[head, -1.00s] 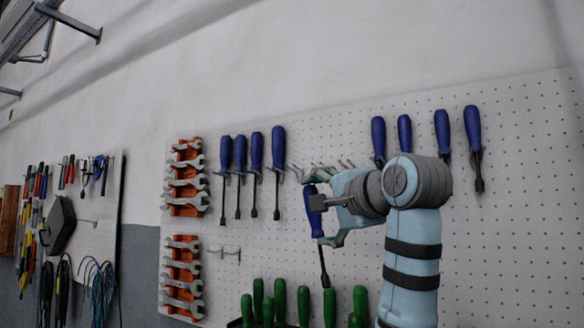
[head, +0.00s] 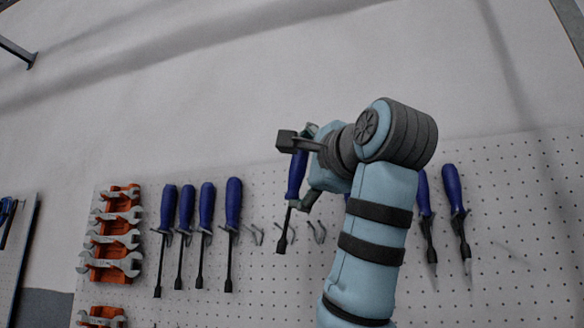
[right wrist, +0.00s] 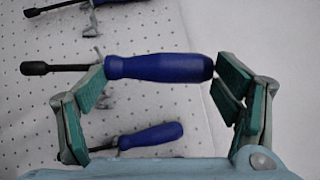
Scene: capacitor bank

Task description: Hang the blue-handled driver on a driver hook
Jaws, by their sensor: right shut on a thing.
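The blue-handled driver (head: 296,176) hangs upright, slightly tilted, in my right gripper (head: 301,168), its dark tip pointing down in front of the pegboard. In the right wrist view the blue handle (right wrist: 160,67) lies lengthwise between the two green-padded fingers (right wrist: 168,85), one at each end. A free driver hook (head: 317,231) shows right of the shaft and another hook (head: 256,234) left of it. The driver's handle is higher than those of the hanging drivers. Whether the shaft touches a hook cannot be told. My left gripper is not in view.
Several blue drivers (head: 233,204) hang left of the held one. More blue drivers (head: 454,188) hang to the right, partly behind my right arm. Wrenches sit in an orange rack (head: 116,226) at the left. The wall above the pegboard (head: 500,210) is clear.

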